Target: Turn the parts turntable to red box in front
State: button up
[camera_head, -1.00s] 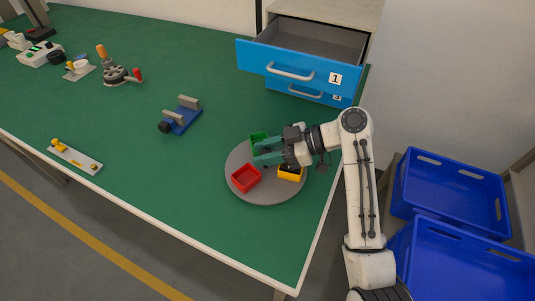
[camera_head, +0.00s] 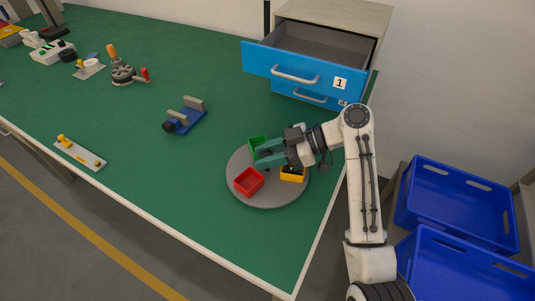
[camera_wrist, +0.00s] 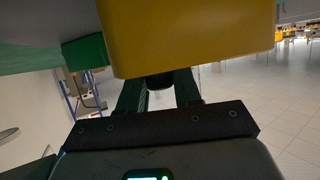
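The grey round parts turntable (camera_head: 268,198) lies near the right corner of the green table. It carries a red box (camera_head: 249,181) on its near-left side, a green box (camera_head: 258,145) at the back left and a yellow box (camera_head: 293,175) on the right. My gripper (camera_head: 264,157) reaches in low from the right, between the green and yellow boxes, with its fingers apart. In the wrist view the yellow box (camera_wrist: 190,35) fills the top and hides the fingertips; the green box (camera_wrist: 86,52) is left of it. A dark round part shows between the fingers; contact is unclear.
An open blue drawer (camera_head: 300,67) hangs over the table's back right. A blue fixture (camera_head: 184,122) and a grey plate with yellow knobs (camera_head: 80,154) stand left of the turntable. Blue crates (camera_head: 460,205) are on the right. The front table surface is clear.

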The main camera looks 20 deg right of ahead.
jog(key=shift+o, duration=0.6)
jog(key=v, duration=1)
jog(key=shift+s+d, duration=0.1)
jog(key=shift+d, duration=0.25)
jog(key=shift+s, duration=0.1)
